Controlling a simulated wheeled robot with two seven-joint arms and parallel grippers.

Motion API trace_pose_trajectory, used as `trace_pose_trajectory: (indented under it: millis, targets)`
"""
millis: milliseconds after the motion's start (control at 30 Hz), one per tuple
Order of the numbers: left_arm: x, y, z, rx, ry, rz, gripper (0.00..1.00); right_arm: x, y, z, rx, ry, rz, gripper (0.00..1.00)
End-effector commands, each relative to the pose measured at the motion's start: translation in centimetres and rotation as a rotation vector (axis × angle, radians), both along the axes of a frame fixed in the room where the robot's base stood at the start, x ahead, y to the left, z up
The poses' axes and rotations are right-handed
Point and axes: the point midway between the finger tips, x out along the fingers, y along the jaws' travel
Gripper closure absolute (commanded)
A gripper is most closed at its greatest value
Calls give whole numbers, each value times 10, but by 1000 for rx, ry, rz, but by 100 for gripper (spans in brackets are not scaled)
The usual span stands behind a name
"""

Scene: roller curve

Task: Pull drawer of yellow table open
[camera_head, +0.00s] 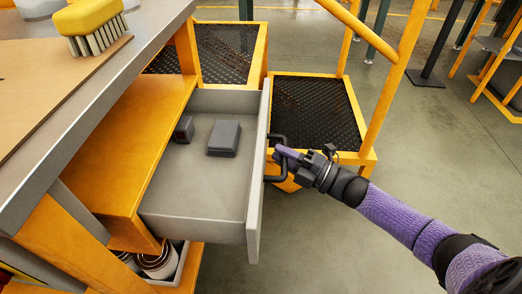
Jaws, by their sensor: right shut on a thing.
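The yellow table (150,130) stands at the left, with a grey top. Its grey drawer (190,185) is pulled out to the right and shows its inside. The drawer's front panel (257,190) faces right and carries a dark handle (272,178). My right gripper (281,155) comes in from the right and is shut on the handle. Its fingertips are small and partly merge with the handle. My left gripper is not in view.
In the drawer lie a dark grey box (224,138) and a smaller dark block (184,130). A yellow-handled brush (88,20) rests on a brown board on the tabletop. Yellow steps with black treads (315,105) stand behind the drawer. Floor at lower right is clear.

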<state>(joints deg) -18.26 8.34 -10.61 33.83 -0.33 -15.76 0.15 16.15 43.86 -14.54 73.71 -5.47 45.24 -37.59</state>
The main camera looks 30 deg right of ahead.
Motion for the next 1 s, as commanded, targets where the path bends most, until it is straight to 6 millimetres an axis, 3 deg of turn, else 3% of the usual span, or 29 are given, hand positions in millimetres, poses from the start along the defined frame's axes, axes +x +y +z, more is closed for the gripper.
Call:
trace_pose_trajectory:
  millis: [300,767,800,933,1000]
  targets:
    - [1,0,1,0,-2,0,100,-17,-24,-1,-1,3,-1,100]
    - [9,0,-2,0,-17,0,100,-19,-28,-2,0,4,1,100]
    - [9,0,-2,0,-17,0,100,-19,-28,-2,0,4,1,76]
    - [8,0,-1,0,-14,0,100,-19,-28,-1,0,2,0,48]
    - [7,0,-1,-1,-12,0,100,-19,-28,-1,0,1,0,44]
